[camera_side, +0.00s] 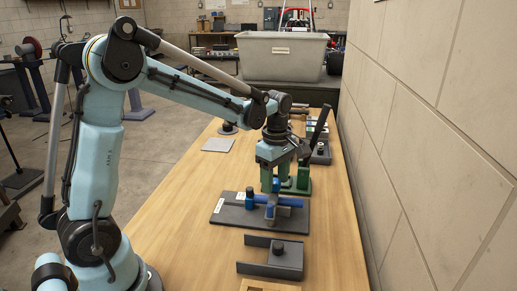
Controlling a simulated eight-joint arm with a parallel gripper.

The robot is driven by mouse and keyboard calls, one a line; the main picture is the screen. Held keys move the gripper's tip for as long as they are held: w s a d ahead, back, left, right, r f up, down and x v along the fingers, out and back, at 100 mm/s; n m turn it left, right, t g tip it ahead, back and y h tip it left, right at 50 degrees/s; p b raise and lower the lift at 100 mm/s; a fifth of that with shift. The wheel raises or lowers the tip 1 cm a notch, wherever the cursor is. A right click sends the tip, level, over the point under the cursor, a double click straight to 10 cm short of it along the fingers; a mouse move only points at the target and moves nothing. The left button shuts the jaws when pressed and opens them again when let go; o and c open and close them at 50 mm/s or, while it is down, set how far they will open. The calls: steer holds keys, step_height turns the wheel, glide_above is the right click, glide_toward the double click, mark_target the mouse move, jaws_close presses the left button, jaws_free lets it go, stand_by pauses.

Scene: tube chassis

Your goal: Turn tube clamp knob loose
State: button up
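A dark grey base plate (233,215) lies on the wooden bench and carries a blue tube (289,202) lying across a grey clamp block (278,213). A small blue upright piece with a dark top (249,198) stands at the plate's left side. In front, a dark grey channel-shaped bracket (262,269) has a round black knob (279,247) on its block. I cannot tell for sure which knob belongs to the tube clamp. My gripper (275,180) points down just above and behind the blue tube. Its fingertips are small and overlap green parts behind, so its opening is unclear.
A grey plate (218,144) lies farther back left. A large grey bin (282,60) stands beyond the bench. A block wall (430,130) borders the right.

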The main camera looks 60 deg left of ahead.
step_height(320, 180, up, 12)
stand_by(0.8)
steer(key=m+t, duration=0.4)
steer(key=m, duration=0.6)
glide_toward(275, 181)
steer(key=s+d+r, duration=0.2)
steer(key=s+d, duration=0.1)
steer(key=s+d+f+m+t, duration=0.3)
steer(key=s+f+m, duration=0.1)
steer(key=m, duration=0.6)
steer(key=shift+s+f, duration=0.4)
steer(key=shift+s, duration=0.25)
